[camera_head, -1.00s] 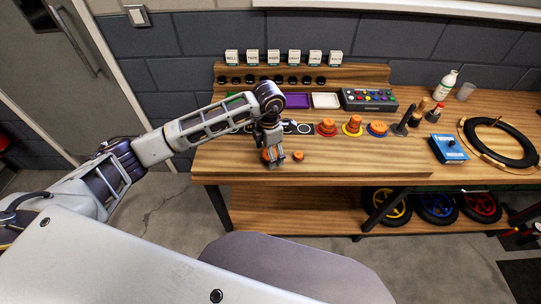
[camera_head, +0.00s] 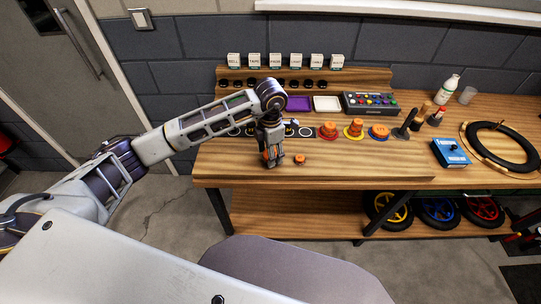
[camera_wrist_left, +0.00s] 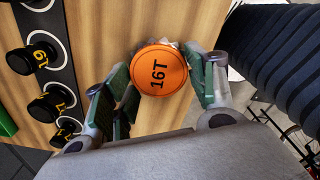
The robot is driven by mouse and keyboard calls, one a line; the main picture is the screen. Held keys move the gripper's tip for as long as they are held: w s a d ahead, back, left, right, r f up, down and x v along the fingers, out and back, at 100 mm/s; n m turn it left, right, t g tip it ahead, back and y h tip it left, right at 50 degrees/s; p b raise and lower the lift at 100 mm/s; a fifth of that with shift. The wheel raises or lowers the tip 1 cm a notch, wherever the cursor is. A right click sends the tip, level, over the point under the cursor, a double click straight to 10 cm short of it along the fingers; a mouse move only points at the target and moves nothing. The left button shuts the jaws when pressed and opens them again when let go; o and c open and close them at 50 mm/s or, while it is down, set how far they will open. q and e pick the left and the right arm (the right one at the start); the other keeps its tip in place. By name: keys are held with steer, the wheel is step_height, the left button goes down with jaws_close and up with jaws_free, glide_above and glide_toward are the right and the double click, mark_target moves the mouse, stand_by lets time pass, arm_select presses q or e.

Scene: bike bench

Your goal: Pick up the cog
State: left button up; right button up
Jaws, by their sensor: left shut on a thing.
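An orange round cog (camera_wrist_left: 160,72) marked 16T sits between the two fingers of my left gripper (camera_wrist_left: 163,88) in the left wrist view. The fingers close on its sides. In the head view my left gripper (camera_head: 272,160) points down at the front left of the bench, and a little of the orange cog shows between its fingers. Whether the cog touches the bench top cannot be told. A smaller orange piece (camera_head: 300,158) lies on the bench just right of the gripper. My right gripper is not in view.
Orange pieces stand on a red base (camera_head: 327,131), a yellow base (camera_head: 354,129) and a blue base (camera_head: 379,132) along the bench (camera_head: 350,168). Black knobs with yellow numbers (camera_wrist_left: 42,55) line a dark strip beside my gripper. A blue box (camera_head: 450,151) and a tyre (camera_head: 502,145) are farther right.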

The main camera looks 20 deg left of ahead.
arm_select(q)
step_height(320, 180, up, 8)
steer(key=shift+r+b, duration=0.15)
steer(key=shift+b, duration=0.3)
stand_by(0.6)
steer(key=shift+s+r+p, duration=0.15)
steer(key=shift+r+p, duration=0.3)
steer(key=shift+p, duration=0.3)
